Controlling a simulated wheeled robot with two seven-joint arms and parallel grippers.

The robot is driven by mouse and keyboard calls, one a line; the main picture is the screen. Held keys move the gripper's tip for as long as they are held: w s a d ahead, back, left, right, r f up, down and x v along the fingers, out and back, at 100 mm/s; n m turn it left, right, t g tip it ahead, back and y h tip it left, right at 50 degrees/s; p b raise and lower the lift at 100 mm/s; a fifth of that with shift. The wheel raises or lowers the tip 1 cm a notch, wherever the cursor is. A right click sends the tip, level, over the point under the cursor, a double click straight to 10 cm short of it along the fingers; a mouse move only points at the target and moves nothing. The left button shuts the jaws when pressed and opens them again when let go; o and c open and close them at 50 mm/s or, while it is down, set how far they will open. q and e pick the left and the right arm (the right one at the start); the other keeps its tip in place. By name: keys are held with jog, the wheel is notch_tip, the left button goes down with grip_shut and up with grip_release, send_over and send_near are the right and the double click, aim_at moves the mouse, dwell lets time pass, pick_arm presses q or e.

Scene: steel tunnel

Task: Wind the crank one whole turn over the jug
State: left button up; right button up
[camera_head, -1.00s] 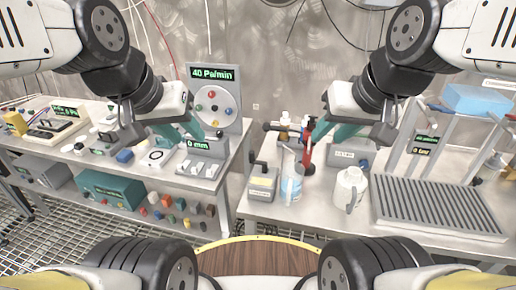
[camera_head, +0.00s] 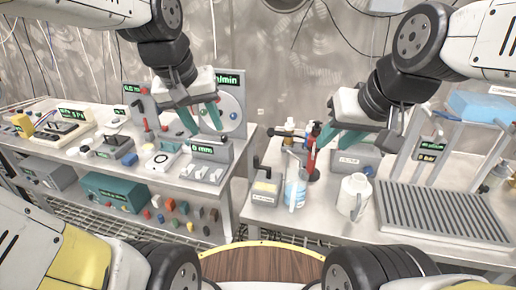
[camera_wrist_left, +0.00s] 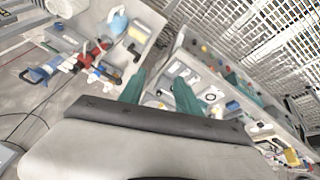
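A red post (camera_head: 312,160) with a dark, blue-tipped crosspiece (camera_head: 288,133), apparently the crank, stands on the right-hand bench. A clear jug with blue contents (camera_head: 296,190) stands below it, slightly left. A white jug (camera_head: 354,194) stands to the right. In the left wrist view, the red and blue assembly (camera_wrist_left: 88,60) lies left of my fingers, with the light-blue jug (camera_wrist_left: 118,23) above it. My left gripper (camera_head: 202,118) is open and empty over the left bench, apart from the crank. My right gripper (camera_head: 342,142) is open beside the post; contact cannot be told.
A labelled box (camera_head: 265,186) stands left of the clear jug. A grey ribbed rack (camera_head: 435,212) fills the right bench's right side. Instruments (camera_head: 208,150) and a round dial panel (camera_head: 231,108) crowd the left bench. A gap separates the benches. A round wooden top (camera_head: 262,262) is nearest me.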

pick_arm(q)
jog(key=w+d+f+n+g+y, duration=0.1)
jog(key=w+d+f+n+g, duration=0.35)
jog(key=w, duration=0.65)
send_over(256, 157)
jog(key=shift+n+y, duration=0.25)
jog(key=shift+y, duration=0.05)
notch_tip(256, 157, down, 10)
jog(key=shift+r, duration=0.1)
jog(key=shift+f, duration=4)
grip_shut()
